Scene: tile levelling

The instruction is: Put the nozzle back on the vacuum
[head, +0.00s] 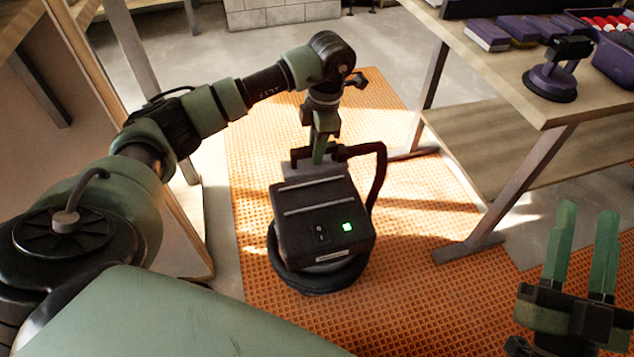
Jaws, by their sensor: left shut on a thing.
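The vacuum (318,218) is a dark box on a round black base, standing on the orange mat, with a lit green light and a small switch on its front. A dark hose (380,175) rises from its right side and bends over toward my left gripper. My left gripper (319,158) points down just behind the vacuum's top and is shut on the nozzle (300,156), a dark grey piece at the hose's end. The vacuum hides the nozzle's lower part, so I cannot tell whether it touches the vacuum. My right gripper (587,210) is open and empty at the lower right.
A wooden workbench (475,65) with a lower shelf stands at the right. It carries purple boxes (487,35), a dark suction-cup tool (552,80) and a purple bin (615,62). The orange mat (420,215) is clear right of the vacuum. Pale blocks (285,12) stand at the back.

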